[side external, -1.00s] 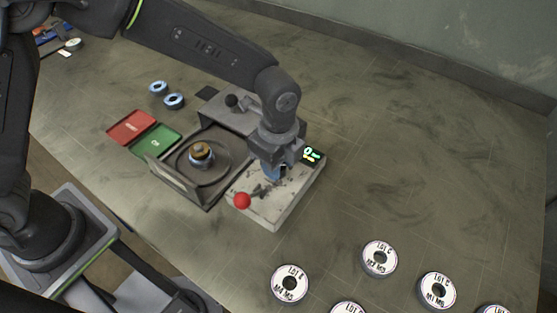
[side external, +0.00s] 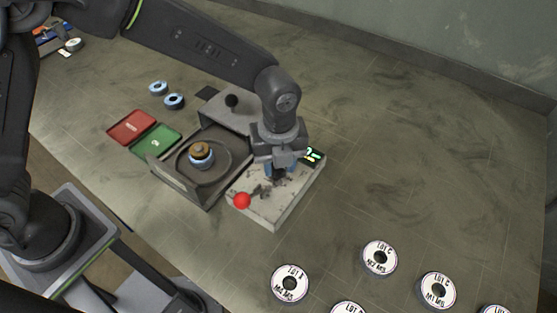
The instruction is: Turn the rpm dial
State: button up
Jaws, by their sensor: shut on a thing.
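The control box (side external: 277,212) is a worn pale grey block right of the middle of the bench. A small dark display with green glowing digits (side external: 313,155) sits at its far right corner, partly behind my gripper. A red ball knob (side external: 242,200) on a lever stands at its near left side. My gripper (side external: 276,175) points down over the box and is shut at its top face. The rpm dial is hidden by the fingers, so the grip on it shows only as a dark shape between them.
Left of the box is a dark open housing (side external: 183,187) with a round plate and a disc on its spindle (side external: 201,153). Red (side external: 131,126) and green (side external: 156,141) trays lie beyond it, with two blue rings (side external: 174,101) nearby.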

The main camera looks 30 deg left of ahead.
dwell(0.4)
jog(key=o, duration=0.9)
notch_tip(320, 180, up, 14)
jog(key=shift+f, duration=0.1)
